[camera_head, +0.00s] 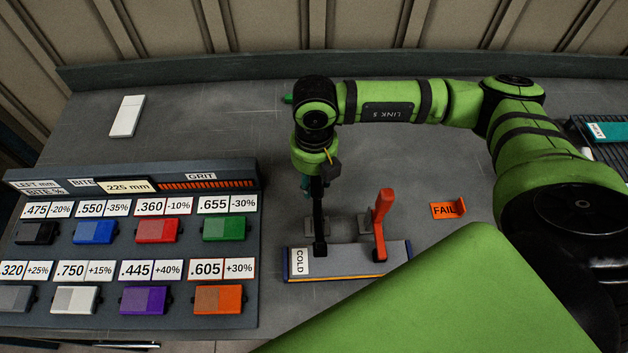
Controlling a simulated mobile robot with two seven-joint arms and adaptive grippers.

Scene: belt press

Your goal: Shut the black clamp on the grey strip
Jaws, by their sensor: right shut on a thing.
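The grey strip (345,258) lies on the table, with a blue-and-orange front edge and a white COLD label at its left end. The black clamp (319,232) stands at the strip's left part beside the label, its dark lever rising towards my gripper. My right gripper (317,184) comes down from above and is shut on the upper part of the black clamp; its fingertips are small and dark, so the exact grip is hard to see. An orange-red clamp (381,226) stands at the strip's right part with its lever upright. My left gripper is out of view.
A panel (130,180) with several coloured blocks and number labels fills the left. An orange FAIL sign (448,210) stands right of the strip. A white block (126,116) lies at the back left. A dark rack (600,145) is at the far right. My green arm covers the front right.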

